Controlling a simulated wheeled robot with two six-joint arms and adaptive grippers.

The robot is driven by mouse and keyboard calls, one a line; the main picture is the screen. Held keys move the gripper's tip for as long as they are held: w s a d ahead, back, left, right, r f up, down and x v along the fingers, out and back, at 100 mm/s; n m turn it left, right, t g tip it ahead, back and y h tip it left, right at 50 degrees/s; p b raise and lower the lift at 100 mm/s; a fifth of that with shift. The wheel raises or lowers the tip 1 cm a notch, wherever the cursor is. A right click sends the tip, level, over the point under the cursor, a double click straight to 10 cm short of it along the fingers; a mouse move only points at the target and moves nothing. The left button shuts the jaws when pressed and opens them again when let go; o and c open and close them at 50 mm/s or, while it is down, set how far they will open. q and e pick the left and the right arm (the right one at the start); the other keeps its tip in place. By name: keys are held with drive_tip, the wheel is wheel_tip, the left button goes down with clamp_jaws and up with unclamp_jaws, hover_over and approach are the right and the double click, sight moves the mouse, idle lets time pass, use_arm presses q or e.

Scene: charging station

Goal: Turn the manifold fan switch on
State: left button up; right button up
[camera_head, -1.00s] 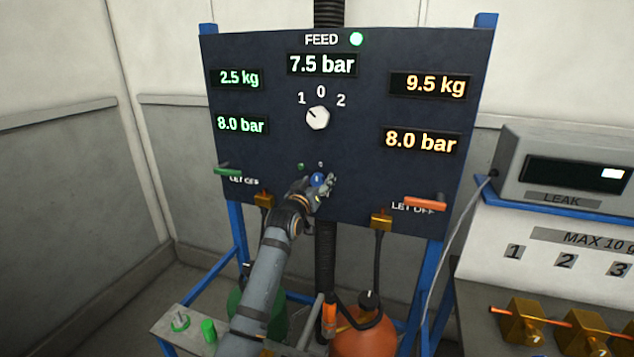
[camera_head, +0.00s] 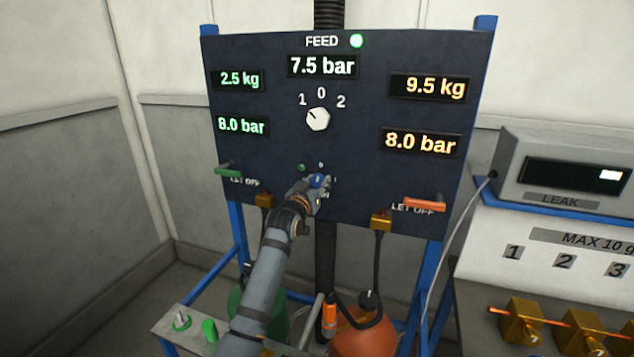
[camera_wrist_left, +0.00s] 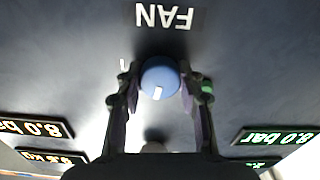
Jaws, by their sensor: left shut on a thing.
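The fan switch is a round blue knob (camera_head: 317,181) low in the middle of the dark panel (camera_head: 270,75). In the left wrist view the knob (camera_wrist_left: 160,78) shows a white pointer mark, beside an upside-down FAN label (camera_wrist_left: 169,16). My left gripper (camera_head: 320,186) is at the panel, shut on the knob, with one finger on each side of it in the wrist view (camera_wrist_left: 158,88). The arm and gripper cover part of the label in the head view. A small green light (camera_head: 301,167) is up and left of the knob. My right gripper is not in view.
A white FEED selector (camera_head: 318,119) sits above. Green (camera_head: 228,171) and orange (camera_head: 425,204) LET OFF levers flank the gripper. A leak meter (camera_head: 568,165) and brass valves (camera_head: 525,320) stand at right. Orange (camera_head: 365,338) and green bottles stand below.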

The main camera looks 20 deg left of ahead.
use_arm(q)
drive_tip(key=m, duration=0.3)
drive_tip(key=shift+m+p, duration=0.3)
drive_tip(key=shift+p, duration=0.1)
drive_tip(key=m, duration=0.4)
drive_tip(key=shift+m, duration=0.3)
drive_tip(key=m, duration=0.3)
drive_tip(key=shift+m, duration=2.5)
drive_tip(key=o, duration=1.2)
